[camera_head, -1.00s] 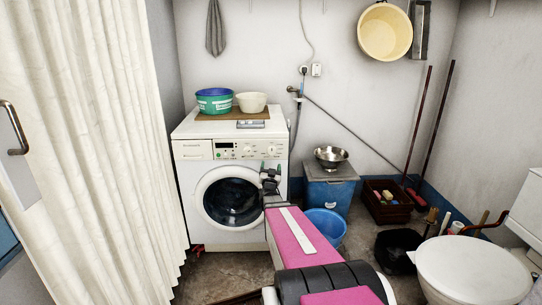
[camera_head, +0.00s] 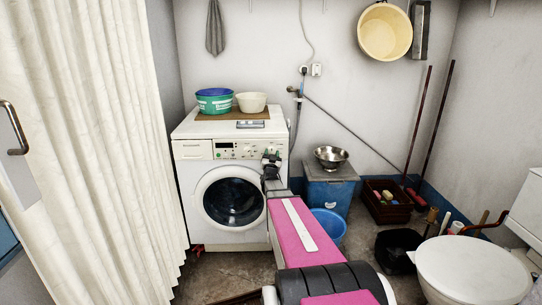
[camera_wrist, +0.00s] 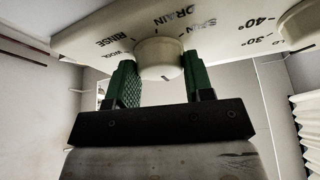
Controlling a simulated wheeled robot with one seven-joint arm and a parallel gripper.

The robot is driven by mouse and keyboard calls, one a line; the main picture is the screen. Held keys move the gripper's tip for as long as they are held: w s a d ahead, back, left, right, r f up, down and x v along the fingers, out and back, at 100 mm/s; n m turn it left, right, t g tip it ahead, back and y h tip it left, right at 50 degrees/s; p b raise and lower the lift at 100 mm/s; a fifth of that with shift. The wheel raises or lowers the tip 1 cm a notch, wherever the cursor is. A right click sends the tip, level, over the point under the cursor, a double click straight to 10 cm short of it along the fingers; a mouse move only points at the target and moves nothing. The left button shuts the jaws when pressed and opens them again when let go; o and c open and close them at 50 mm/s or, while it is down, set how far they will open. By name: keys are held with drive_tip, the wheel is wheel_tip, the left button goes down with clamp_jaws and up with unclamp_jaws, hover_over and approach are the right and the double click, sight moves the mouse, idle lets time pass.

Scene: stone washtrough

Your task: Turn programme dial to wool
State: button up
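The white washing machine (camera_head: 188,175) stands against the back wall, with its control panel (camera_head: 200,150) along the top front. In the wrist view, the round cream programme dial (camera_wrist: 160,58) sits on the panel, ringed by marks including RINSE, DRAIN and SPIN. The WOOL mark (camera_wrist: 96,54) is at the left, beyond RINSE. My gripper (camera_wrist: 161,82) has one green finger on each side of the dial, very close to it. Whether both fingers touch it is not clear. The dial's pointer is not clear. In the head view, my gripper (camera_head: 271,158) hides the panel's right part.
A green-and-blue basin (camera_head: 214,104) and a cream bowl (camera_head: 251,102) stand on the machine. A blue bin (camera_head: 330,195) with a metal bowl (camera_head: 330,155) is to the right, and a blue bucket (camera_head: 329,226) is beside my arm. A curtain (camera_head: 95,150) hangs at the left.

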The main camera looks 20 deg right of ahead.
drive_tip(key=shift+m, duration=0.5)
drive_tip(key=m+g+h, duration=0.1)
drive_tip(key=m, duration=0.2)
drive_tip(key=m+g+h, duration=0.2)
drive_tip(key=m, duration=0.2)
drive_tip(key=shift+a+r+m, duration=0.15)
drive_tip(key=shift+a+m, duration=0.05)
drive_tip(key=shift+m, duration=0.1)
drive_tip(key=m+g, duration=0.1)
drive_tip(key=m, duration=0.2)
drive_tip(key=m+g, duration=0.1)
drive_tip(key=m, duration=0.2)
drive_tip(key=shift+a+r+g, duration=0.1)
drive_tip(key=shift+r+g, duration=0.05)
drive_tip(key=shift+g, duration=0.15)
drive_tip(key=m+g, duration=0.1)
drive_tip(key=m, duration=0.2)
drive_tip(key=m+g, duration=0.1)
drive_tip(key=m, duration=0.2)
drive_tip(key=shift+r+y, duration=0.2)
drive_tip(key=shift+y, duration=0.2)
drive_tip(key=m+y, duration=0.2)
drive_tip(key=m, duration=0.3)
drive_tip(key=shift+r+g, duration=0.1)
drive_tip(key=shift+g, duration=0.3)
